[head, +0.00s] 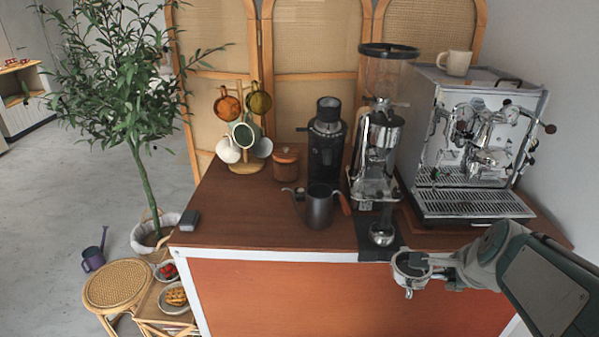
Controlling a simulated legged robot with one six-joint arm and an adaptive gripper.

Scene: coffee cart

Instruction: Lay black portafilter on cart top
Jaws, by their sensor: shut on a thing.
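The portafilter (409,266) shows its round metal basket and a spout below it. My gripper (454,271) is shut on it from the right; the handle is mostly hidden in the fingers. The portafilter appears in front of the cart's front edge, against the orange front panel. The brown wooden cart top (250,217) is behind and to the left of it. I cannot tell the exact gap between the portafilter and the cart edge.
A black mat (367,238) with a metal tamper (381,234) lies near the front edge. A dark kettle (319,207), black grinder (325,150), taller grinder (376,150) and espresso machine (475,160) stand behind. The cart top's front left is largely clear.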

